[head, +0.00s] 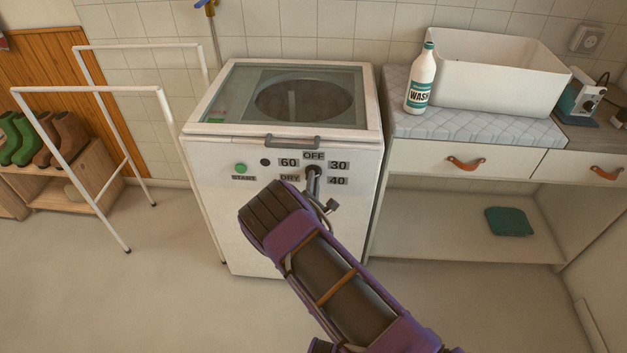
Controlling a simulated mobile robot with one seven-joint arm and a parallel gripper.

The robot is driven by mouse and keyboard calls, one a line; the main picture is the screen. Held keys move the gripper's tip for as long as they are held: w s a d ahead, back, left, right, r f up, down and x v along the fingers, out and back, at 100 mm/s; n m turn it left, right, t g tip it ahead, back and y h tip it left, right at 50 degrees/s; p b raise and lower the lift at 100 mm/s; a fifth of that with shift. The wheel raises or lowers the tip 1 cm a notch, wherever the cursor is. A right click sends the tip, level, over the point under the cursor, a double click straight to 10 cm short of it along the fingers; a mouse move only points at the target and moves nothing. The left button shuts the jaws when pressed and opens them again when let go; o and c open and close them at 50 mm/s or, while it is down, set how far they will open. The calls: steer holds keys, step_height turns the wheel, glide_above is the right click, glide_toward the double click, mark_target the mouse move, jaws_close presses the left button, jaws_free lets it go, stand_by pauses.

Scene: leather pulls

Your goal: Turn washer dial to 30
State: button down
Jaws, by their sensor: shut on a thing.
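The white top-loading washer (205,215) stands in the middle against the tiled wall. Its dial (313,170) is on the front panel, ringed by the labels OFF above, 60 and 30 (339,165) at upper left and upper right, and DRY and 40 at lower left and lower right. My gripper (313,180) is at the dial, shut on it. My arm comes from the lower right and covers part of the washer's front. The gripper hides much of the dial, so I cannot tell clearly where it points.
A green START button (241,168) and a dark knob (265,162) are left of the dial. The lid handle (292,141) juts out above. A white drying rack (113,188) stands left. A counter (430,160) with drawers, a wash bottle (421,80) and a white bin (495,68) is right.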

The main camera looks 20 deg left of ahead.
steer(key=shift+m, duration=0.6)
steer(key=c, duration=0.9)
jaws_free()
steer(key=shift+o, duration=0.2)
steer(key=shift+s, duration=0.1)
steer(key=v, duration=1.7)
steer(key=shift+d, duration=0.15)
steer(key=shift+r, duration=0.1)
